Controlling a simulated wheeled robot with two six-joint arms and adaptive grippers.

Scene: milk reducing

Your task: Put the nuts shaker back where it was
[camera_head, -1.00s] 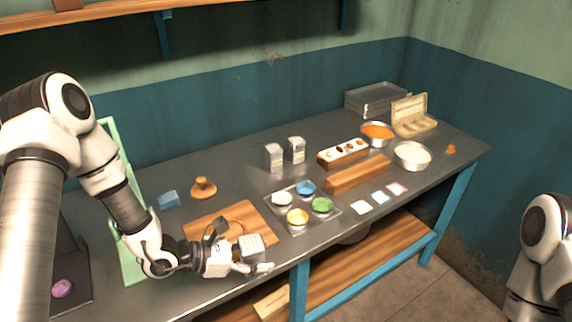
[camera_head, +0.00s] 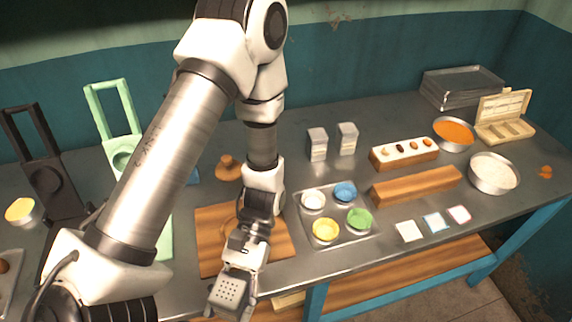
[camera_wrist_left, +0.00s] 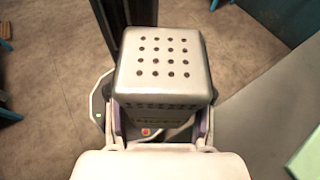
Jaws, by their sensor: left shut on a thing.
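The nuts shaker, a silver-grey box with a perforated top, is held in my left gripper (camera_head: 236,283). The shaker (camera_head: 229,291) is at the table's front edge, in front of the wooden board. In the left wrist view the shaker (camera_wrist_left: 161,66) fills the middle, its holed top facing the camera, between the fingers of my left gripper (camera_wrist_left: 160,128); its label is only partly visible. Two similar silver shakers stand upright on the table behind the tray, one on the left (camera_head: 317,145) and one on the right (camera_head: 347,139). My right gripper is out of view.
A wooden board (camera_head: 212,262) lies under my left forearm. A metal tray (camera_head: 338,244) holds several coloured bowls. Beyond are a long wooden block (camera_head: 416,186), a wooden holder (camera_head: 405,153), an orange-filled bowl (camera_head: 453,133) and a white-filled bowl (camera_head: 493,173). Bare table surrounds the two standing shakers.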

